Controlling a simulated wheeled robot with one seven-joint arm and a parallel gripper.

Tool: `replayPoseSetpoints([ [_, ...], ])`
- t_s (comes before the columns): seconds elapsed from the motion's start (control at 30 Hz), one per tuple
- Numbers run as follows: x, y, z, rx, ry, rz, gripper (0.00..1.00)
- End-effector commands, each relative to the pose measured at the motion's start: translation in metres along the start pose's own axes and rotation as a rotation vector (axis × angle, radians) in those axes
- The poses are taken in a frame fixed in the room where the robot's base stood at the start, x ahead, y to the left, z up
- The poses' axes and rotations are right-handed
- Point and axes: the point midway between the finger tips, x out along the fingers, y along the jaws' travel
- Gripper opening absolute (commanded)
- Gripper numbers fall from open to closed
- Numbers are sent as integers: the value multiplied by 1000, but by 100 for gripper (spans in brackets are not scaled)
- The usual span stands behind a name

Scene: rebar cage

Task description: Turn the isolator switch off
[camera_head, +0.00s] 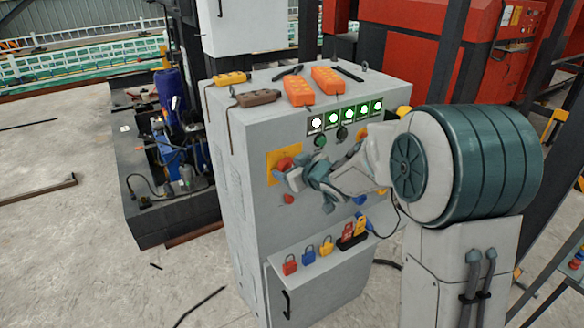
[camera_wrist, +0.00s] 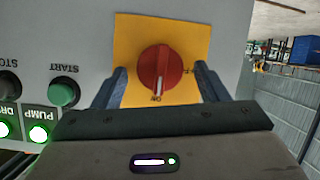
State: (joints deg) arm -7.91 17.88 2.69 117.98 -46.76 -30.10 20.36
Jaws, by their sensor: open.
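The isolator switch is a red rotary knob (camera_wrist: 162,72) on a yellow plate (camera_wrist: 133,34). In the wrist view its handle line points toward the "ON" mark at the lower edge. In the head view my gripper (camera_head: 285,176) is at the knob and partly covers the plate. I cannot tell its depth exactly.
A second yellow plate is partly hidden behind my arm. Open floor (camera_head: 70,240) lies to the left.

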Motion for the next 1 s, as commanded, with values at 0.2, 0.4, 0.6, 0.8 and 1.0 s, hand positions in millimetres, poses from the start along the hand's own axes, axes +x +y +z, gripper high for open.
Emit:
replayPoseSetpoints([
  [0.2,0,0,0,0,0,0,37],
  [0.4,0,0,0,-1,0,0,23],
  [0.6,0,-1,1,-25,1,9,23],
  [0.8,2,-3,4,-95,-4,38,23],
  [1.0,3,-6,6,-205,-12,80,23],
])
